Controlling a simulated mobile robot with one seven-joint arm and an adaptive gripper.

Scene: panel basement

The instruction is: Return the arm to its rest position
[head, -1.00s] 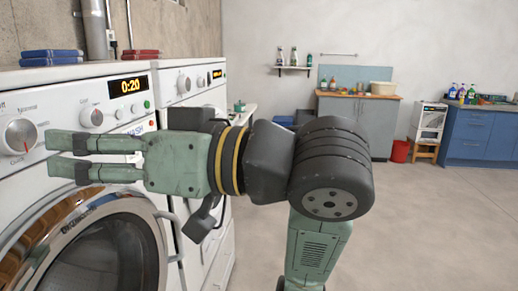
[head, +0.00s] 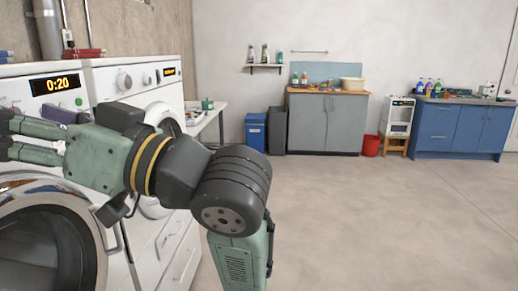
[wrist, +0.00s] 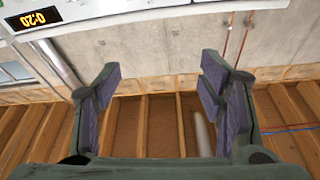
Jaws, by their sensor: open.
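My arm reaches across the left half of the head view. My gripper (head: 8,139) is at the left edge, its two fingers apart with nothing between them and the tips near the picture's edge. It is in front of the washing machine (head: 30,185), which has a lit 0:20 display; I cannot tell if there is any contact. In the wrist view, my gripper (wrist: 158,82) is open and empty, with a concrete wall and wooden beams behind it.
A second white machine (head: 175,245) stands right beside the arm. Beyond are a side table (head: 212,112), a blue bin (head: 255,132), a grey cabinet (head: 327,125), a red bucket (head: 371,145) and blue cabinets (head: 465,130). The floor (head: 380,215) at centre and right is clear.

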